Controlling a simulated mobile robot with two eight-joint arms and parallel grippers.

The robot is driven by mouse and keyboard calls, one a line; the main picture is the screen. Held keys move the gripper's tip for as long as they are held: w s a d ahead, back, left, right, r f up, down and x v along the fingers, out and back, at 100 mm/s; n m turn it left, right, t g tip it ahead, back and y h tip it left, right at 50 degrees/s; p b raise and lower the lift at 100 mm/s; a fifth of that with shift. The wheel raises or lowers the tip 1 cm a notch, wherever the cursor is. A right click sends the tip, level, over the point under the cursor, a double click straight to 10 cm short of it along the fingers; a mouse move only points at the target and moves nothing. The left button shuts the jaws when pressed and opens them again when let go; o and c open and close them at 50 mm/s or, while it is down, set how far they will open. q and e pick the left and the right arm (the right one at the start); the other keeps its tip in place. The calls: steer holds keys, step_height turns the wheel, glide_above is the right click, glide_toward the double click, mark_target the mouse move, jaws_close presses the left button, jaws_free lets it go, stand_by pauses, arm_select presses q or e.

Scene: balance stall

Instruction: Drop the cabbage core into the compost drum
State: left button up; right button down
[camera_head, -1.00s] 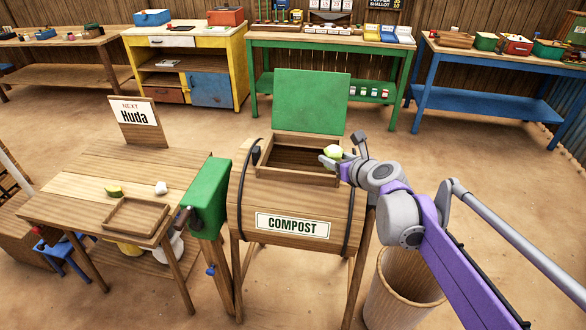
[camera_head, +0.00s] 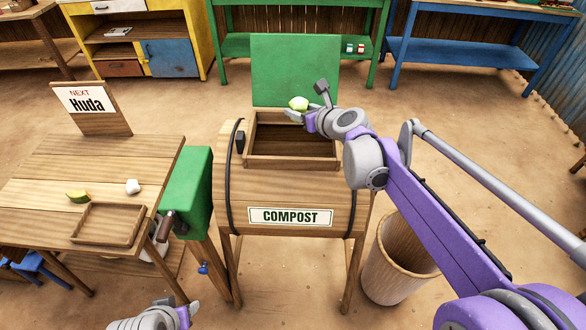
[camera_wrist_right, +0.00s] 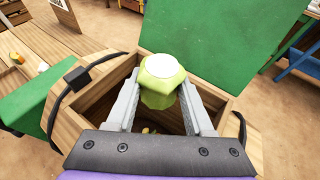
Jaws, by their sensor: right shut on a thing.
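The cabbage core (camera_head: 298,103), pale green with a white cut end, is held in my right gripper (camera_head: 301,114). In the right wrist view the core (camera_wrist_right: 160,83) sits between the two grey fingers of the gripper (camera_wrist_right: 160,97). The compost drum (camera_head: 290,190) is wooden with a "COMPOST" label, and its green lid (camera_head: 294,70) stands open at the back. My right gripper holds the core above the rear of the drum's square opening. My left gripper (camera_head: 192,312) shows only partly at the bottom edge; its fingers' opening is unclear.
A wooden table (camera_head: 100,165) with a shallow tray (camera_head: 108,224), a green-yellow piece (camera_head: 78,196) and a white piece (camera_head: 133,186) stands left of the drum. A green crank box (camera_head: 187,192) sits between them. A wooden bin (camera_head: 398,260) stands right.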

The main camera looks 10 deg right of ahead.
step_height(320, 180, down, 4)
steer(key=shift+b, duration=1.05)
steer(key=shift+c, duration=1)
jaws_free()
steer(key=v, duration=1)
steer(key=shift+s+r+p, duration=0.2)
steer(key=shift+s+p, duration=0.1)
